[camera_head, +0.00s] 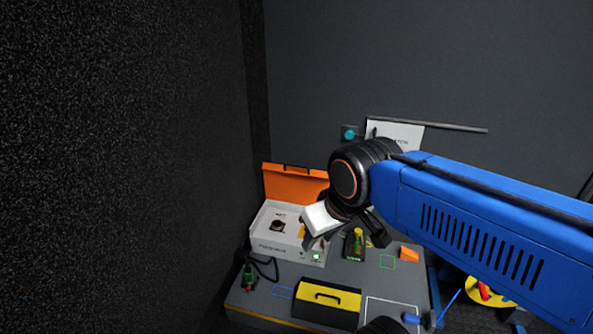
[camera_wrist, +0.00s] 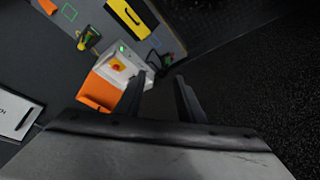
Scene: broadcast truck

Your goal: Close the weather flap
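The weather flap looks to be the orange lid (camera_head: 293,182), raised along the back edge of a white box (camera_head: 268,246). The box is open, and a dark round part shows inside it. The orange lid also shows in the wrist view (camera_wrist: 98,92), beside the white box (camera_wrist: 130,63) with a red-and-yellow knob (camera_wrist: 117,65). A small green light (camera_head: 316,257) glows on the box front. My gripper (camera_wrist: 162,88) is open and empty, its fingers apart. In the head view my gripper (camera_head: 343,238) hangs by the box's right side and hides part of it. Contact cannot be told.
A yellow-and-black case (camera_head: 327,300) stands at the bench front. A dark holder with a yellow-green item (camera_head: 354,245) and an orange wedge (camera_head: 409,254) are right of the box. A cable with a green connector (camera_head: 249,277) lies left. A dark wall is close on the left.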

